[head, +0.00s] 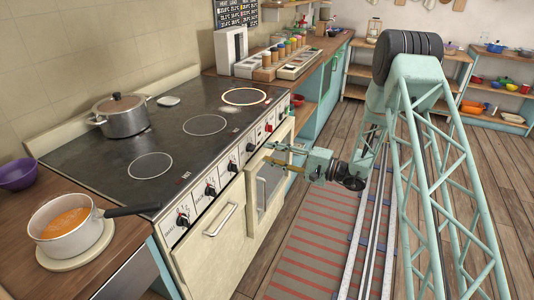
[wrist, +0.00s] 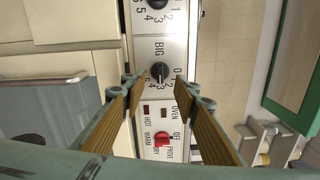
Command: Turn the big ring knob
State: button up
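The big ring knob is a black knob (wrist: 160,72) on the pale control panel, beside the printed word BIG, in the wrist view. In the head view it appears to be the black knob (head: 250,147) just before the red one. My gripper (wrist: 156,88) is open, with one finger on each side of the knob in the picture. I cannot tell whether either finger touches it. In the head view my gripper (head: 270,151) is at the front of the cooker.
A red oven knob (wrist: 162,141) lies below, between the fingers' lines. Another black knob (wrist: 157,3) is above. Oven door handles (head: 222,220) stick out under the panel. A grey pot (head: 122,116) stands on the hob, and a saucepan (head: 70,226) of orange liquid on the counter.

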jog(key=shift+v, duration=0.85)
jog(key=shift+o, duration=0.7)
jog(key=shift+m, duration=0.4)
